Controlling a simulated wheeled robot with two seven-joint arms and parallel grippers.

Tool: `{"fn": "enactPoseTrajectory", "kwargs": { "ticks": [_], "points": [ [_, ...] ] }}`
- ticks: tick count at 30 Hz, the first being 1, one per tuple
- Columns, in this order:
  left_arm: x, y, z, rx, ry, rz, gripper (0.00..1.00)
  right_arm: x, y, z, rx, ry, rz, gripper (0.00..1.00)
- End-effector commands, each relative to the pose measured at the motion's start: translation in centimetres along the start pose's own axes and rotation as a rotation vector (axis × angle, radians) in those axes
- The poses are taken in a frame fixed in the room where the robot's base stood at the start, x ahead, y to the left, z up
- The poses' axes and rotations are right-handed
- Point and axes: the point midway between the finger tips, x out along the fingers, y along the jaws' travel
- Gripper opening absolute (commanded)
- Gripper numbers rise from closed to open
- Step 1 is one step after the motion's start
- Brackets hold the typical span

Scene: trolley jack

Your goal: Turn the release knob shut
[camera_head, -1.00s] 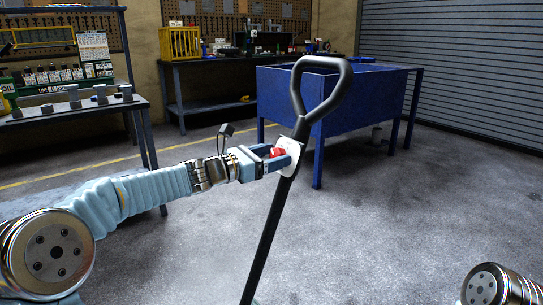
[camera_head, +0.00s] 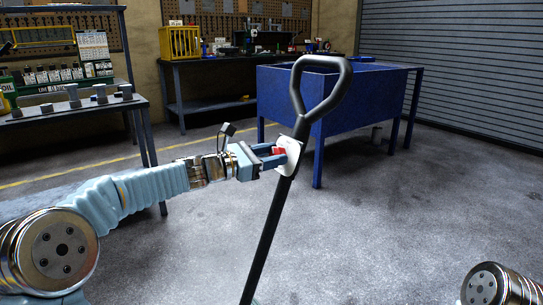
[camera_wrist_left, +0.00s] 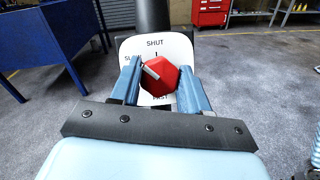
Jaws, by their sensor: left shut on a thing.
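The red release knob (camera_wrist_left: 164,76) sits on a white dial plate (camera_wrist_left: 184,49) on the black jack handle (camera_head: 265,235). The plate reads SHUT at the top, SLOW at the upper left and a partly hidden FAST at the bottom. The pale mark on the knob points to the upper left, toward SLOW. My left gripper (camera_wrist_left: 162,82) is shut on the knob, with one blue finger on each side. In the head view my left gripper (camera_head: 280,153) reaches the plate from the left, and the red knob (camera_head: 279,151) shows between its fingers. My right gripper is out of view.
A blue open-topped bench (camera_head: 340,95) stands behind the handle. A shelf with bottles and metal parts (camera_head: 75,104) is at the left, and a workbench with a yellow rack (camera_head: 180,43) is at the back. The grey floor right of the handle is clear.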

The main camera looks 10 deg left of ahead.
Motion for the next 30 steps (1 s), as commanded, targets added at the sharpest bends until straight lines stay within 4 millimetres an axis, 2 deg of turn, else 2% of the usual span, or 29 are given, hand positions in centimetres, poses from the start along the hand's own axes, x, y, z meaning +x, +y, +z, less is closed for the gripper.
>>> {"fn": "enactPoseTrajectory", "kwargs": {
  "ticks": [18,30],
  "points": [
    [0.0,0.2,0.2,0.514,0.0,-0.195,0.15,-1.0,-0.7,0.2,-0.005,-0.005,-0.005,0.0],
    [0.0,0.2,0.1,0.709,-0.001,-0.269,0.15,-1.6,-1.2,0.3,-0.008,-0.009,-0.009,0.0]
  ]
}}
